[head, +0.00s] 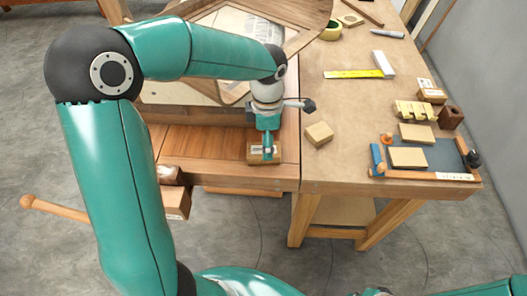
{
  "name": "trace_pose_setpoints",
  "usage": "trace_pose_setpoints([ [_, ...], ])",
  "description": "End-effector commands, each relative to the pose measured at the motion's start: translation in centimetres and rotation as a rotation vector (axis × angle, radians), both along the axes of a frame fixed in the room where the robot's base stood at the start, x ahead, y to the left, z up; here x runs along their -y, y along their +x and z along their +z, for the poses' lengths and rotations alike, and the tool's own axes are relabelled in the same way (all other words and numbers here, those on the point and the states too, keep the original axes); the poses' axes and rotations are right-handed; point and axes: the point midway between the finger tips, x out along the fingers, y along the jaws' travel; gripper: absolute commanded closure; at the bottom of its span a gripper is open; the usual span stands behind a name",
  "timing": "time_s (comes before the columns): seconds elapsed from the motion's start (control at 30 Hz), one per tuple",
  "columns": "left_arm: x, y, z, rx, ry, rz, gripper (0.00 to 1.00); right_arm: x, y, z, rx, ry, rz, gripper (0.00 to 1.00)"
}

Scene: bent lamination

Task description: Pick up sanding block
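A small tan block (256,159), with a dark patch and a pale patch on top, is at the front edge of the bench's wooden section. My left gripper (268,152) points down at it, and the fingertips overlap its top. The gripper is seen edge-on, so I cannot tell whether the fingers are closed on the block. A similar plain tan block (319,134) lies just right of the gripper. Another block (408,157) lies on a dark sheet at the right, with one more block (416,134) behind it. I cannot tell which is the sanding block. My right gripper is not in view.
A framed dark board (440,156) occupies the bench's front right corner. A curved wooden panel (305,20) lies behind my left arm. The bench top between is mostly clear.

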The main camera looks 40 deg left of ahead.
Motion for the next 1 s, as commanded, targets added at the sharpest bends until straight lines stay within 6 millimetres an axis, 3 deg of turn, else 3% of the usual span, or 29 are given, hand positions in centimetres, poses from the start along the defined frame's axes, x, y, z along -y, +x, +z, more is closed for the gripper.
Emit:
trace_pose_setpoints([
  [0.4,-0.1,0.0,-4.7,-0.004,-0.001,0.000,0.12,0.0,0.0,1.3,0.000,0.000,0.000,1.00],
  [0.7,-0.1,0.1,-5.2,-0.001,-0.001,0.000,0.12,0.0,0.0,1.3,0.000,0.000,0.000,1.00],
  [1.0,-0.1,0.1,-5.2,-0.001,-0.001,0.000,0.62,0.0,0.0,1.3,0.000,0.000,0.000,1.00],
])
